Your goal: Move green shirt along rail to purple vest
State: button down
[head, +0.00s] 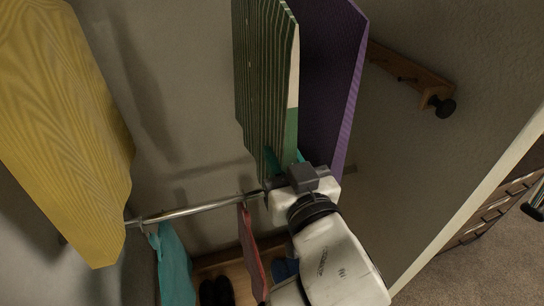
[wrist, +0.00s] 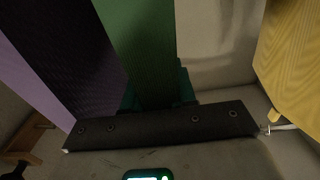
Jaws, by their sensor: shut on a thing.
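The green striped shirt (head: 265,80) is a flat panel with a pale edge, at the upper middle of the head view. It also fills the upper middle of the wrist view (wrist: 138,45). My gripper (head: 285,160) is shut on the green shirt near its rail end; its teal fingers show on both sides of the shirt in the wrist view (wrist: 158,92). The purple vest (head: 335,70) is close beside the shirt, on its right in the head view and left in the wrist view (wrist: 75,65). I cannot tell whether they touch. My gripper hides the rail (head: 200,208) there.
A large yellow garment (head: 60,130) is on the rail at the left, with a wide gap before the green shirt. A teal garment (head: 173,265) and a red one (head: 250,250) are lower down. A wooden peg rack (head: 410,72) is on the right wall.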

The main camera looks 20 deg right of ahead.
jog(key=shift+d+p, duration=0.35)
jog(key=shift+d, duration=1.3)
jog(key=c, duration=0.8)
grip_release()
jog(key=shift+c, duration=0.2)
